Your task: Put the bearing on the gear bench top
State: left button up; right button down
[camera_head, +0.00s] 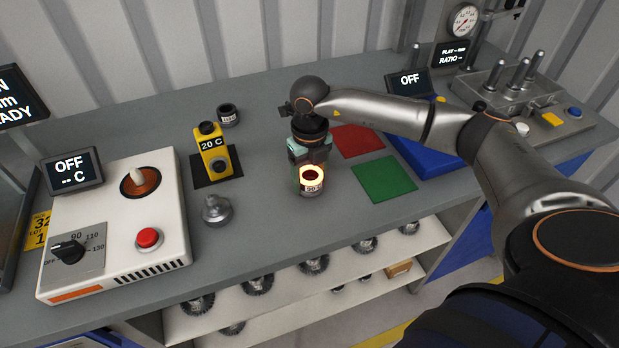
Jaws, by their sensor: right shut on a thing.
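The bearing (311,187) is a short grey ring with a glowing orange top and a small label that seems to read 90 C. My right gripper (309,160) points down and is shut on it, over the middle of the grey bench top (275,215). I cannot tell whether the bearing touches the bench top or hangs just above it. The gripper hides its far side. My left gripper is not in view.
A white heater box (115,235) with its OFF display (68,170) stands at left. A yellow 20 C gauge (212,150), a dark ring (228,115) and a metal knob-like part (215,211) stand nearby. Red (357,141) and green (384,179) mats lie right. Bench front is clear.

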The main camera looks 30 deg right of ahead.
jog(key=shift+f, duration=0.55)
jog(key=shift+c, duration=2.4)
grip_release()
jog(key=shift+f, duration=0.2)
jog(key=o, duration=0.5)
jog(key=shift+c, duration=0.2)
jog(key=shift+r, duration=0.1)
jog(key=shift+r, duration=0.55)
notch_tip(320, 180, up, 11)
jog(key=b, duration=0.1)
